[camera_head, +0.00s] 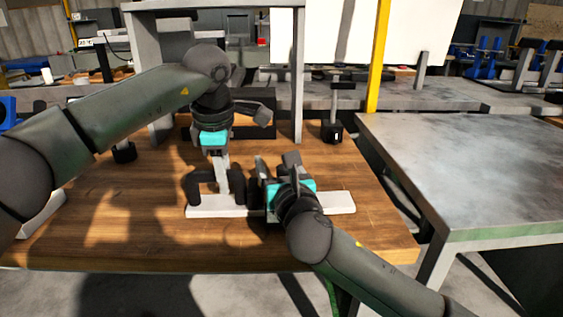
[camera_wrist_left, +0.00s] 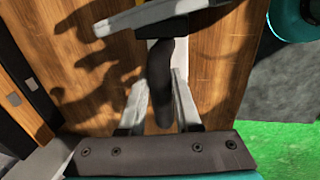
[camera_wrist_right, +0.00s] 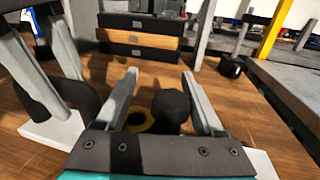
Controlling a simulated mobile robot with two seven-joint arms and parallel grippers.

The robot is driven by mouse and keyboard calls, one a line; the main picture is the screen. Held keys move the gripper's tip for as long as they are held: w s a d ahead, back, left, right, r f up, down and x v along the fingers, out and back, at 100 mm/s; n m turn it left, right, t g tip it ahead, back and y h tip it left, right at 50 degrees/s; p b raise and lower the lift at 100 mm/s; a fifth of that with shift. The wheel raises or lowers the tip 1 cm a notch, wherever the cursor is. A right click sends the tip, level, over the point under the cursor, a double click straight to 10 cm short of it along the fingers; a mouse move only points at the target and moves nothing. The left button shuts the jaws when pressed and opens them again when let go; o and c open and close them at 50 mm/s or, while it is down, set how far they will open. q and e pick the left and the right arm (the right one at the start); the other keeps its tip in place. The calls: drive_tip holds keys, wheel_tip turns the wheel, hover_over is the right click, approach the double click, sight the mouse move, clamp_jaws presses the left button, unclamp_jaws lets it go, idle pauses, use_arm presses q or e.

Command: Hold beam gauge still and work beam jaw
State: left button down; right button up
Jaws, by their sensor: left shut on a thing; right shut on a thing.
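The beam gauge has a long pale base bar (camera_head: 340,202) lying on the wooden bench, with a dark arched frame (camera_head: 205,184) standing on its left part. My left gripper (camera_head: 222,180) points down and is shut on the dark upright grip of the gauge (camera_wrist_left: 160,85), which shows between its fingers. My right gripper (camera_head: 277,166) reaches in low from the right. Its fingers are around a dark rounded knob (camera_wrist_right: 171,104), which I take as the beam jaw. A yellow ring (camera_wrist_right: 138,120) shows beside the knob. The fingers' contact with the knob is partly hidden.
A drawer block (camera_wrist_right: 138,42) stands behind the gauge. A small black weight-like object (camera_head: 332,132) sits at the bench's back right. A grey metal table (camera_head: 460,170) is to the right. The wooden surface in front of the gauge (camera_head: 150,245) is clear.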

use_arm(q)
drive_tip(key=shift+d, duration=0.35)
use_arm(e)
drive_tip(key=shift+o, duration=1.1)
drive_tip(key=shift+a, duration=0.15)
drive_tip(key=shift+d, duration=0.2)
use_arm(q)
drive_tip(key=shift+a, duration=0.1)
use_arm(e)
drive_tip(key=shift+s+d, duration=0.1)
drive_tip(key=shift+s, duration=0.05)
use_arm(q)
drive_tip(key=shift+a, duration=0.15)
use_arm(e)
drive_tip(key=v, duration=1.1)
drive_tip(key=shift+s, duration=0.35)
use_arm(q)
drive_tip(key=shift+a, duration=0.1)
drive_tip(key=c, duration=0.5)
unclamp_jaws()
